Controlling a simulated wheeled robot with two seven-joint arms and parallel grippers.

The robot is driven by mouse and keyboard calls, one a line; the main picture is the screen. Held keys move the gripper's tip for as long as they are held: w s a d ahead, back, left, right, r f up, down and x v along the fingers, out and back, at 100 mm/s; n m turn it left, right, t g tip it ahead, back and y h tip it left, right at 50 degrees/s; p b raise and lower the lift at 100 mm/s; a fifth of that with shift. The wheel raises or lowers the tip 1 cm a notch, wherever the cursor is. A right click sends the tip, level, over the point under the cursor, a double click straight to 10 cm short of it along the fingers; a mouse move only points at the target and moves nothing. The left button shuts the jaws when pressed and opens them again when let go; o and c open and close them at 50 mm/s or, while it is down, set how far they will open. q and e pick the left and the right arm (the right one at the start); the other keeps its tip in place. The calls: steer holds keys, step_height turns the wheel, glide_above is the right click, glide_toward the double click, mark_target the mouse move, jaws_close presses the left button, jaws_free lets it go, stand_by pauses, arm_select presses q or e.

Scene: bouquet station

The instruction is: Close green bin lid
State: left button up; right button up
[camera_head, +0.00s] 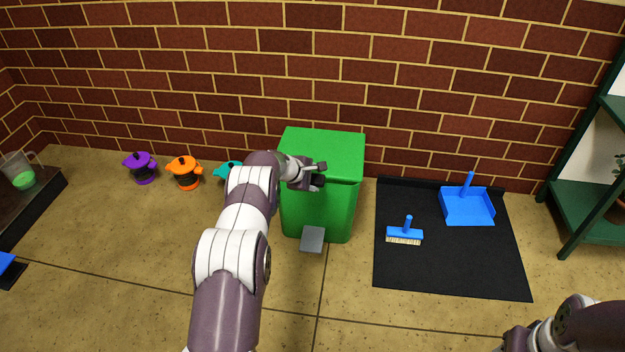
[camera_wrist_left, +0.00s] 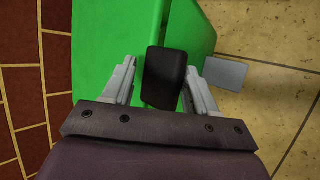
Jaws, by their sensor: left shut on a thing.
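The green bin (camera_head: 322,212) stands against the brick wall, with a grey pedal (camera_head: 312,240) at its front foot. Its green lid (camera_head: 325,142) lies flat over the top, with no clear gap visible. My left gripper (camera_head: 320,176) is at the lid's front edge. In the left wrist view its fingers (camera_wrist_left: 160,85) are on both sides of the black lid handle (camera_wrist_left: 163,75) and shut on it. The pedal also shows there (camera_wrist_left: 225,72). My right gripper (camera_head: 515,340) is partly in view at the lower right, its fingers not clear.
Purple (camera_head: 143,175), orange (camera_head: 186,180) and teal (camera_head: 228,169) pots stand left of the bin. Right of it, a black mat (camera_head: 450,270) bears a blue brush (camera_head: 405,233) and blue dustpan (camera_head: 467,208). A green shelf (camera_head: 590,212) stands far right. The floor in front is clear.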

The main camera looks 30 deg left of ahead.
arm_select(q)
steer(key=shift+w, duration=0.2)
steer(key=shift+s+r, duration=0.15)
steer(key=shift+r, duration=0.2)
steer(key=p+v, duration=0.5)
steer(key=v, duration=0.7)
steer(key=shift+s+a+f+p, duration=0.15)
steer(key=shift+s+f+p, duration=0.1)
steer(key=shift+f+p, duration=0.05)
